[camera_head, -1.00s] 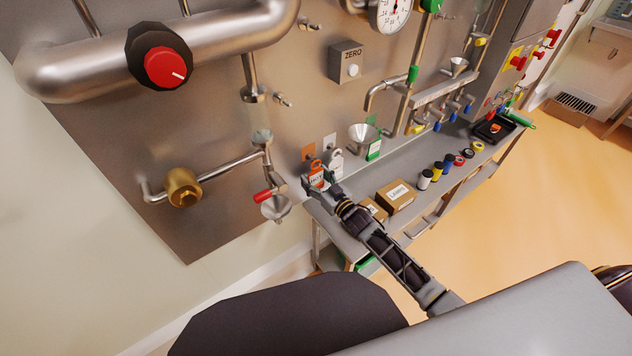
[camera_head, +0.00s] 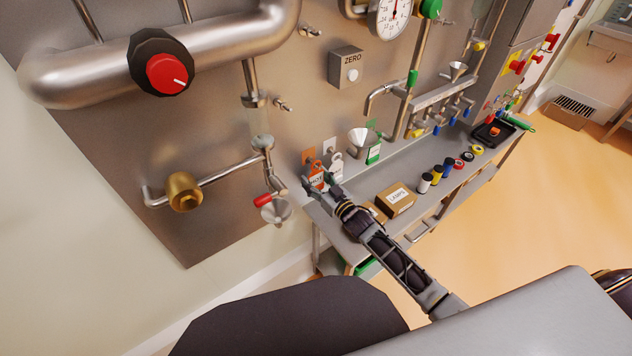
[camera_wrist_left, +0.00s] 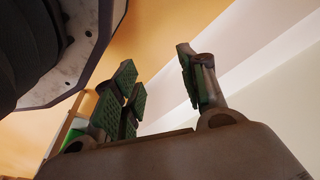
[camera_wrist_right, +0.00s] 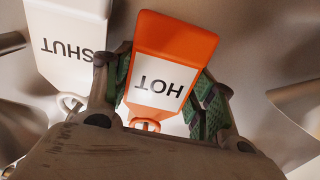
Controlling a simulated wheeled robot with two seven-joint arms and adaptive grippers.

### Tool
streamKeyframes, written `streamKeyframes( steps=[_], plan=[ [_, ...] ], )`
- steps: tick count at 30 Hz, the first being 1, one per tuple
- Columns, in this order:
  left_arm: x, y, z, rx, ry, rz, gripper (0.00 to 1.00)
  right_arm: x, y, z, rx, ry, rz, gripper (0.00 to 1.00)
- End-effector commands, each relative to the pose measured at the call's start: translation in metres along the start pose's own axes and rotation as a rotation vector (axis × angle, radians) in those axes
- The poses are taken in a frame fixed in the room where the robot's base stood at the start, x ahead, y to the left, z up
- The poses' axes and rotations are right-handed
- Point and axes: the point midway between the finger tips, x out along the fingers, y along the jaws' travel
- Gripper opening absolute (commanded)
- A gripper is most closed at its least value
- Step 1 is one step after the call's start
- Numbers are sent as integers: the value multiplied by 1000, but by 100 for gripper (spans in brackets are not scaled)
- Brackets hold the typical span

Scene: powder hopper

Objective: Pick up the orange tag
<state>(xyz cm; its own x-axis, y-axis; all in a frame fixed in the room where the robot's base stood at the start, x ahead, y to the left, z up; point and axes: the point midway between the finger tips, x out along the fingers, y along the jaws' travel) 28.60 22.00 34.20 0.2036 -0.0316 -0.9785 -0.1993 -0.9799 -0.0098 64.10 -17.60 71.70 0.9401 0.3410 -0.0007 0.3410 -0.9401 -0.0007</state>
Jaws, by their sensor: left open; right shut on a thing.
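The orange tag (camera_wrist_right: 157,75) has a white label reading HOT, upside down in the right wrist view. It sits between the green-padded fingers of my right gripper (camera_wrist_right: 170,95), which is shut on it. In the head view the orange tag (camera_head: 316,176) hangs at the panel by its orange hook plate, with my right gripper (camera_head: 320,186) at it. Whether it is still on its hook is hard to tell. My left gripper (camera_wrist_left: 155,95) is open and empty in the left wrist view; it does not show in the head view.
A white SHUT tag (camera_wrist_right: 70,40) hangs right beside the orange one; it also shows in the head view (camera_head: 336,168). A funnel (camera_head: 276,210) with a red-handled valve is to the left.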

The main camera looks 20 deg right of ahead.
Motion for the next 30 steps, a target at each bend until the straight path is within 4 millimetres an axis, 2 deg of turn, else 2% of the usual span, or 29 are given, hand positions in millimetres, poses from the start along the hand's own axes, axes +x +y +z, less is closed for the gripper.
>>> streamKeyframes(
  steps=[5, 22, 30],
  plan=[
    [9, -1, 16, -1, -13, -3, 42, -16, 0, -2, 0, -2, 0, 34],
    [26, -14, 24, 0, 18, -19, 42, -87, 0, -2, 0, -1, 0, 34],
    [34, -17, 40, 0, 16, -23, 42, -122, 0, -2, 0, -2, 0, 34]
  ],
)
